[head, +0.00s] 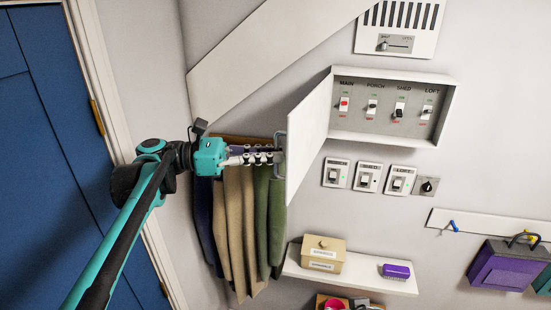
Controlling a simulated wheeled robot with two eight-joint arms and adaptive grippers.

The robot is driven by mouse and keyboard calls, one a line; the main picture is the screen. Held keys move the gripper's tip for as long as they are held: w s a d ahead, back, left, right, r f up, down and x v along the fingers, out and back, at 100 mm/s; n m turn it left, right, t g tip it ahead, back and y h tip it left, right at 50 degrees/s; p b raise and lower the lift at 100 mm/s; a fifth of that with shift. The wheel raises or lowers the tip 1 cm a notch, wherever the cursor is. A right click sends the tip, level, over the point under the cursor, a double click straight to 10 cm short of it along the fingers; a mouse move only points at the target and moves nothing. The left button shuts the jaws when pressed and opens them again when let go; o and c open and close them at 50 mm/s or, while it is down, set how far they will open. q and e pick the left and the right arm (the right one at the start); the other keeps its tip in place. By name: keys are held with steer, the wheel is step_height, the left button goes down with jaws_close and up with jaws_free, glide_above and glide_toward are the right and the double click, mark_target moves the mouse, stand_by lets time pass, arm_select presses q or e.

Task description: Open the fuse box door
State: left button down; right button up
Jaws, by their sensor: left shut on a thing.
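The fuse box (392,142) is on the wall at upper centre right. Its white door (309,130) stands open, swung out from the left edge of the box. Inside, a grey panel holds switches labelled MAIN, PORCH, SHED and LOFT. A grey bar handle (280,156) is at the door's free left edge. My left gripper (272,156) is shut on the handle, its fingers reaching in from the left. The fingertips are partly hidden at the handle. My right gripper is not in view.
Hanging coats (240,215) are behind and below my left gripper. A sloped white board (262,55) runs above it. Several small wall switches (368,177) are below the box.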

arm_select(q)
steer(key=shift+w+a+r, duration=0.25)
steer(key=shift+w+a, duration=0.3)
steer(key=shift+a, duration=0.05)
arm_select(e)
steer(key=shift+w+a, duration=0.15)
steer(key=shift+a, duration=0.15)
arm_select(q)
steer(key=shift+d, duration=0.15)
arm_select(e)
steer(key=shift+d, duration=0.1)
arm_select(q)
steer(key=c, duration=1.7)
jaws_free()
steer(key=shift+c, duration=0.2)
steer(key=shift+o, duration=0.7)
steer(key=shift+w+d+f, duration=0.25)
steer(key=shift+w+d, duration=0.2)
steer(key=shift+d, duration=0.05)
steer(key=a, duration=1.2)
steer(key=shift+s+a, duration=0.3)
steer(key=shift+s, duration=0.05)
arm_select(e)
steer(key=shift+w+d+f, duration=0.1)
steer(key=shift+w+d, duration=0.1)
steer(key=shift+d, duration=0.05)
